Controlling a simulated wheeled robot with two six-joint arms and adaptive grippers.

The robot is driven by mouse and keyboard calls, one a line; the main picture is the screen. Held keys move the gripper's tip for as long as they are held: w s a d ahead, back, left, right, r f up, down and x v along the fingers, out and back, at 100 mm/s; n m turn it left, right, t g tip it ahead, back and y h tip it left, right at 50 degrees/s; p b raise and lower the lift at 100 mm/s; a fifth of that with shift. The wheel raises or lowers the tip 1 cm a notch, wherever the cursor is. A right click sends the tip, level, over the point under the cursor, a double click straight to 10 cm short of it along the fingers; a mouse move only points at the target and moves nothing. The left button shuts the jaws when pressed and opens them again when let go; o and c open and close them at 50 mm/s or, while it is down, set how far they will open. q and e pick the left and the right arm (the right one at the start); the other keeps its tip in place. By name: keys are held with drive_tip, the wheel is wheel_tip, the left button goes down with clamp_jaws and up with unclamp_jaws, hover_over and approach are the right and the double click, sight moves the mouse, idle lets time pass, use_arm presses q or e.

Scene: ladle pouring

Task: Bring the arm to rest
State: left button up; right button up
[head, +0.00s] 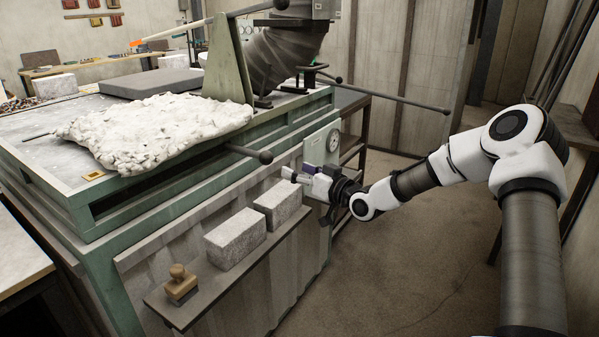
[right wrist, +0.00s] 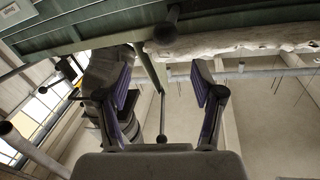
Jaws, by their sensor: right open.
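My right gripper (head: 299,173) is at the end of my white and grey right arm, which reaches in from the right in the head view. A dark ladle-like vessel (head: 283,58) sits in a green frame on the bench. A ball-ended lever (head: 265,157) sticks out near my gripper. My left gripper is not in view.
The shelf (head: 209,280) on the bench front bears two pale blocks (head: 236,238) and a wooden stamp-like tool (head: 180,284). A lumpy white mass (head: 155,126) lies on the bench top (head: 33,147). A long rod (head: 395,97) juts right above my arm. The floor (head: 420,270) is clear.

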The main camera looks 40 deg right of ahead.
drive_tip(key=shift+s, duration=0.1)
idle(0.4)
drive_tip(key=s+a+f+n+g, duration=0.1)
drive_tip(key=s+a+f+g, duration=0.2)
drive_tip(key=a+f, duration=0.5)
drive_tip(key=s+a+f+n+g+y, duration=0.1)
drive_tip(key=s+a+f+g, duration=0.25)
drive_tip(key=f, duration=0.75)
drive_tip(key=s+a+f+n+g, duration=0.1)
drive_tip(key=s+a+f+g, duration=0.25)
drive_tip(key=a+f, duration=0.5)
drive_tip(key=s+a+f+m+g+h, duration=0.1)
drive_tip(key=s+a+f+g, duration=0.1)
drive_tip(key=s+f, duration=0.55)
drive_tip(key=s+a+f+g, duration=0.25)
drive_tip(key=s+f, duration=0.25)
drive_tip(key=s, duration=0.6)
drive_tip(key=s+d+m+g+h, duration=0.1)
drive_tip(key=s+d+g+h, duration=0.1)
drive_tip(key=s, duration=0.9)
drive_tip(key=shift+d+r+m+g+h, duration=0.3)
drive_tip(key=shift+m+g, duration=0.1)
drive_tip(key=shift+g, duration=0.35)
drive_tip(key=shift+s+a, duration=0.1)
